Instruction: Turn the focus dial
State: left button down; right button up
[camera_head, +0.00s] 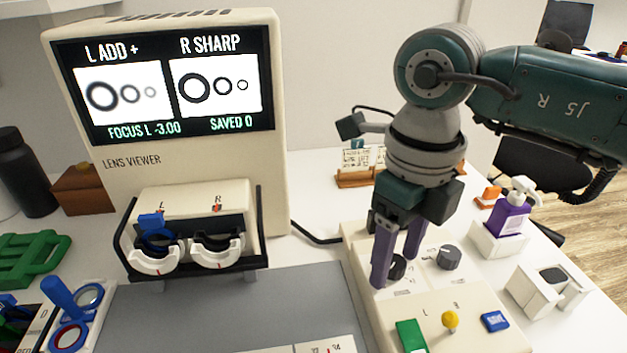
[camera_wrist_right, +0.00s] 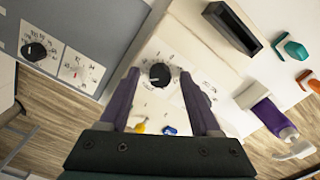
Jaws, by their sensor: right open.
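The control panel (camera_head: 455,335) holds two dark dials. The left dial (camera_head: 397,268) is partly hidden by my right gripper (camera_head: 396,270); the right dial (camera_head: 449,257) stands clear beside it. Dial labels are too small to read. My right gripper is open and points down, its purple fingers on either side of the left dial in the head view. In the right wrist view a black dial (camera_wrist_right: 160,75) shows between the fingertips (camera_wrist_right: 160,82); I cannot tell whether they touch it. The lens viewer screen (camera_head: 165,85) reads "FOCUS L -3.00" and "SAVED 0". My left gripper is out of view.
The panel's front has a green button (camera_head: 411,336), a yellow knob (camera_head: 450,320) and a blue button (camera_head: 495,321). A purple pump bottle (camera_head: 509,217) and a white holder (camera_head: 535,292) stand right. The lens holder (camera_head: 195,265) stands left; the grey mat (camera_head: 240,310) has bare room.

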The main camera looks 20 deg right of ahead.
grip_shut()
dwell(0.5)
